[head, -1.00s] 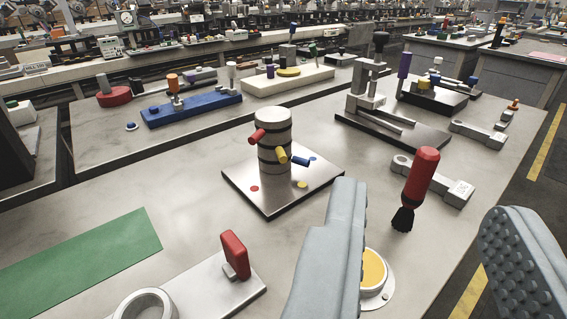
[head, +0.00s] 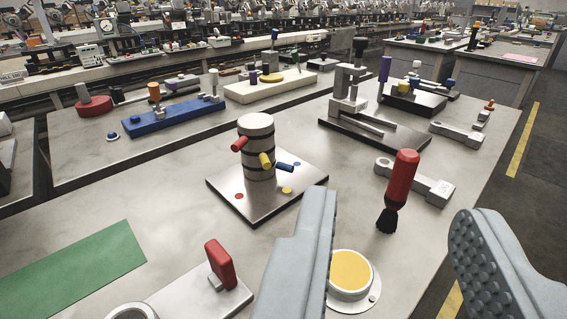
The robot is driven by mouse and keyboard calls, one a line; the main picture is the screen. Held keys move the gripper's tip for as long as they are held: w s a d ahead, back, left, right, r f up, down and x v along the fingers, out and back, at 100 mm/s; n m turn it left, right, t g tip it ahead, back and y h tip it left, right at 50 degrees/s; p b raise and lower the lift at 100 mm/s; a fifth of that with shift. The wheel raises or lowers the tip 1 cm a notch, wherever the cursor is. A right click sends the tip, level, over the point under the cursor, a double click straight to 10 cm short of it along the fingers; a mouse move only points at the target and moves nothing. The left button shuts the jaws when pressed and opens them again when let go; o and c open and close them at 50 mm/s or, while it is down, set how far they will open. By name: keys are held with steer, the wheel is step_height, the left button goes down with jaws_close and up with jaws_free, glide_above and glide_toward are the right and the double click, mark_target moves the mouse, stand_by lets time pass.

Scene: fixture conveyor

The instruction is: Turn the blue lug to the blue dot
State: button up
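A beige cylinder (head: 257,128) with dark bands stands upright on a square plate (head: 226,196). Three lugs stick out of it: a red lug (head: 239,144) to the left, a yellow lug (head: 266,160) toward me, and a blue lug (head: 285,167) to the right, lowest of the three. The blue lug's tip points right, just short of the blue dot in the picture. My gripper (head: 395,225) is open and empty, in front of the plate and to its right.
A red-handled brush (head: 401,180) stands to the right of the plate, near a grey link part (head: 431,188). A yellow button (head: 351,270) lies between my fingers in the picture. A red toggle (head: 220,264) and a green mat (head: 72,269) are at left. A clamp fixture (head: 348,100) stands behind.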

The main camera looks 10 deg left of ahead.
stand_by(0.4)
steer(key=m+g+y, duration=0.4)
steer(key=m+g, duration=1)
steer(key=m, duration=0.6)
glide_above(288, 165)
steer(key=s+d, duration=0.5)
steer(key=d, duration=0.1)
step_height(288, 165, down, 4)
steer(key=f, duration=0.1)
steer(key=x, duration=1.6)
steer(key=shift+s+f, duration=0.1)
steer(key=shift+f, duration=0.1)
steer(key=shift+c, duration=0.3)
jaws_close()
